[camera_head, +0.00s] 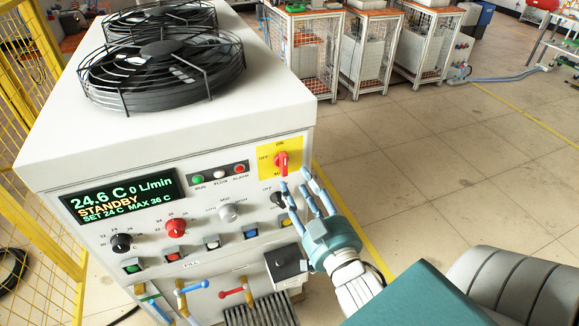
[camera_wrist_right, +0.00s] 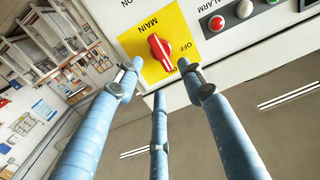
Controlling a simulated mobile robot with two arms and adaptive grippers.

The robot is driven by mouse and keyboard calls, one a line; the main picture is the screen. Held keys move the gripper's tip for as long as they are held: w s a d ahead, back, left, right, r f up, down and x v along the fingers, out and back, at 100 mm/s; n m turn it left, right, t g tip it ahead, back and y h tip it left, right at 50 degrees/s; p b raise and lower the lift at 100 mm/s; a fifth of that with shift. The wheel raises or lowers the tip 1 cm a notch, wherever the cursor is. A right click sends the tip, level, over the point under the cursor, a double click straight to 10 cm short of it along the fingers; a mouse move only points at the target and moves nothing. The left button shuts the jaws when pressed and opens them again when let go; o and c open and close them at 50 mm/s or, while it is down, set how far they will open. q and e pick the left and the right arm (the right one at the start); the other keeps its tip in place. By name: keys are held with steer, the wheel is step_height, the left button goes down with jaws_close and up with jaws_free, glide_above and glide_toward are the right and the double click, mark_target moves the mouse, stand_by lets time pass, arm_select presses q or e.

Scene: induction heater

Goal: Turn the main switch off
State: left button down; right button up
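The main switch is a red rotary knob (camera_head: 282,163) on a yellow plate (camera_head: 268,172) at the upper right of the white machine's front panel. Its handle stands upright, in line with the ON mark at the top; OFF is on the left. In the right wrist view the knob (camera_wrist_right: 160,50) appears upside down, with its plate (camera_wrist_right: 141,51) around it. My right gripper (camera_head: 298,183) is open, its blue fingers spread and pointing at the plate, just below and right of the knob. I cannot tell whether a fingertip touches it. My left gripper is not in view.
The panel also holds a green-lettered display (camera_head: 122,197) reading STANDBY, indicator lamps (camera_head: 219,174), a red dial (camera_head: 175,227), a black dial (camera_head: 122,243) and blue (camera_head: 192,287) and red (camera_head: 231,293) valve handles. Clear floor (camera_head: 440,170) lies right of the machine.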

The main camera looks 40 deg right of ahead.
mark_target(287, 165)
steer(key=p+x, duration=0.1)
steer(key=x, duration=0.5)
steer(key=shift+w, duration=0.4)
jaws_close()
